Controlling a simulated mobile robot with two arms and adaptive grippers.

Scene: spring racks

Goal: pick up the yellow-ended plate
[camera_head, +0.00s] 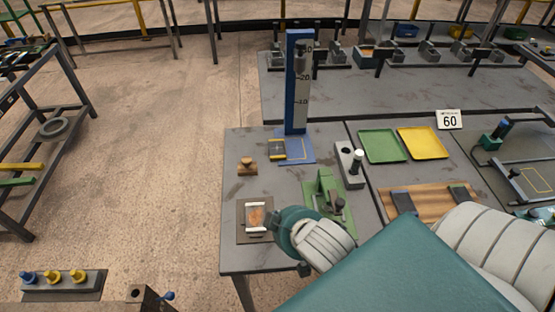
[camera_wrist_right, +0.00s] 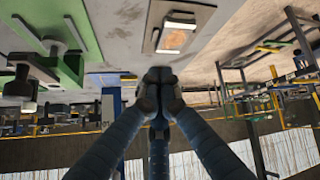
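A small dark plate (camera_head: 277,149) with yellow along its ends lies flat on the blue base (camera_head: 300,147) of an upright scale, at the back left of the near table. I cannot pick it out surely in the right wrist view. My right gripper (camera_wrist_right: 160,76) shows in the right wrist view with its fingertips together and nothing visible between them. In the head view, my right arm reaches in over the front of the table, nearer than the plate, and its fingers are hidden. My left gripper is in neither view.
The tall blue scale post (camera_head: 298,85) stands right behind the plate. A wooden stamp (camera_head: 247,167) is at its left. A green press (camera_head: 325,193), a grey block (camera_head: 348,165) and a framed orange piece (camera_head: 256,218) stand nearer. Green (camera_head: 382,146) and yellow (camera_head: 422,143) trays lie right.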

